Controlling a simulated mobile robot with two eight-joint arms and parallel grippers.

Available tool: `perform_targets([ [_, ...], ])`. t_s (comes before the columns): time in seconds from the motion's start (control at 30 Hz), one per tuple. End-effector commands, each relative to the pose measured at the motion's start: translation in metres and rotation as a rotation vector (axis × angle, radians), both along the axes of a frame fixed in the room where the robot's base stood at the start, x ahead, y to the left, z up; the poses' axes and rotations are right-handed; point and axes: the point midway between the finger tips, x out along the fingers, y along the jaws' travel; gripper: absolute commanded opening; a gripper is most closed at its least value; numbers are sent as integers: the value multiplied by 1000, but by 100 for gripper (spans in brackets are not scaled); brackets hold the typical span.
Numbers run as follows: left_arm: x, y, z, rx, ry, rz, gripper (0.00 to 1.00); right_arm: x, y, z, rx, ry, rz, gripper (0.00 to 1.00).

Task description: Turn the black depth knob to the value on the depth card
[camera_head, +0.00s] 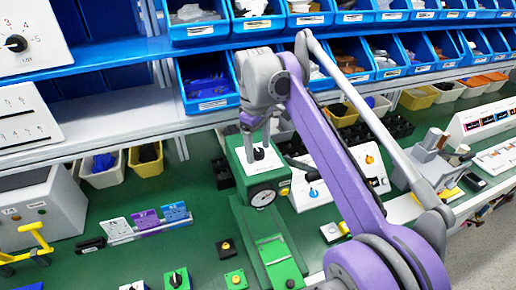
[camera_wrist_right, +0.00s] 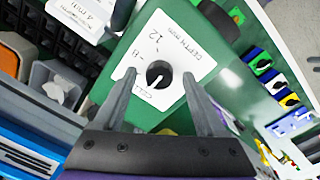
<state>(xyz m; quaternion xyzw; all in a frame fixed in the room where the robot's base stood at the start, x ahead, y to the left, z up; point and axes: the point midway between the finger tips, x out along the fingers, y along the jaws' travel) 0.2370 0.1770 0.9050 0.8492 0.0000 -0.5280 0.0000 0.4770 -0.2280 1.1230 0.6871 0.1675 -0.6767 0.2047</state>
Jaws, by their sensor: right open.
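The black depth knob (camera_wrist_right: 158,75) sits on a white dial plate (camera_wrist_right: 172,48) marked "DEPTH mm", with 12 and 8 legible. A short white pointer mark shows on the knob towards the lower left; its exact value is unclear. In the head view the knob (camera_head: 259,153) is on top of a green machine (camera_head: 240,178). My right gripper (camera_wrist_right: 159,80) is open, with one finger on each side of the knob; contact is not visible. It also shows over the plate in the head view (camera_head: 258,137). A white card (camera_wrist_right: 85,14), apparently reading "4 mm", is cut off at the wrist view's top left. My left gripper is out of view.
A white panel with a blue knob (camera_head: 313,192) stands right of the machine. A round gauge (camera_head: 263,196) is on its front. Coloured cards (camera_head: 146,220) stand in a rack on the green bench. Blue bins (camera_head: 208,104) line the shelf behind. Bench between rack and machine is mostly clear.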

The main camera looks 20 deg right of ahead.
Motion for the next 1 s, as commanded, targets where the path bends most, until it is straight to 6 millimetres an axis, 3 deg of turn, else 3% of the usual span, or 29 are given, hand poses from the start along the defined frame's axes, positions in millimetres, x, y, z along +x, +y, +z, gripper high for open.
perform_targets([
  [0.27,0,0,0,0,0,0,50,0,0,-1,0,0,0,73],
  [0.7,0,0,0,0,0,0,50,0,0,-1,0,0,0,0],
  [1.0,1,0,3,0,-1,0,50,0,0,0,0,0,-26,0],
])
